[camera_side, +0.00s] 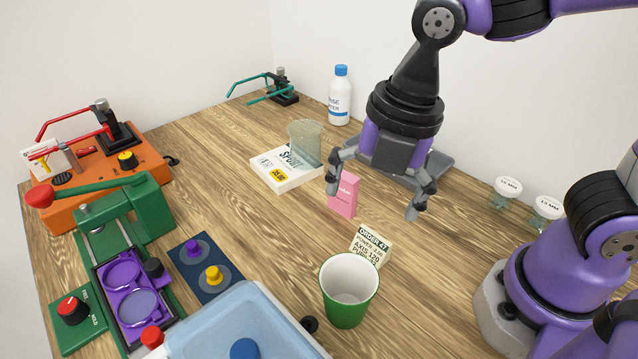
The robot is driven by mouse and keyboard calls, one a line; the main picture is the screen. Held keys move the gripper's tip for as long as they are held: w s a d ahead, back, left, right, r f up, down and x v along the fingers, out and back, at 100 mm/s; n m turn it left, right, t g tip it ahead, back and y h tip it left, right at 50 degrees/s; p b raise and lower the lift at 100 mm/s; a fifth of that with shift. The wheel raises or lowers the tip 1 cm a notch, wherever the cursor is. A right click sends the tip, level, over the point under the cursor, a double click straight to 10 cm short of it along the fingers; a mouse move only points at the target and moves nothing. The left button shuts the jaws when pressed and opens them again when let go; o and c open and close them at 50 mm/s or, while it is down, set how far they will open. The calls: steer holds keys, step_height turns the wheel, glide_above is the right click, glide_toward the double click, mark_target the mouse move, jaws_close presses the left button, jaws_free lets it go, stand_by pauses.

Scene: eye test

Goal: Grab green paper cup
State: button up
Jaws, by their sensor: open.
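The green paper cup (346,309) stands upright on the wooden table at the front middle, with a white inside and nothing visible in it. My gripper (372,200) points down, open, above and behind the cup, apart from it. A pink box (343,196) stands below and near the gripper's left finger; I cannot tell whether they touch. Nothing shows between the fingers but table and part of the pink box.
An order card (371,244) stands just behind the cup. A blue-lidded container (240,325) is close on its left. A white bottle (339,98) stands farther back. Bare table lies right of the cup.

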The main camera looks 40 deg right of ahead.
steer(key=s+a+f+n+g, duration=0.15)
steer(key=a+n, duration=0.35)
steer(key=n, duration=0.6)
glide_toward(347, 295)
steer(key=a, duration=0.1)
steer(key=s+a, duration=0.1)
steer(key=shift+s+a+f+h, duration=0.15)
steer(key=shift+s+a+h, duration=0.1)
steer(key=shift+a+h, duration=0.15)
step_height(347, 295, down, 6)
steer(key=shift+w+d+r, duration=0.1)
steer(key=shift+r, duration=0.05)
steer(key=c, duration=0.5)
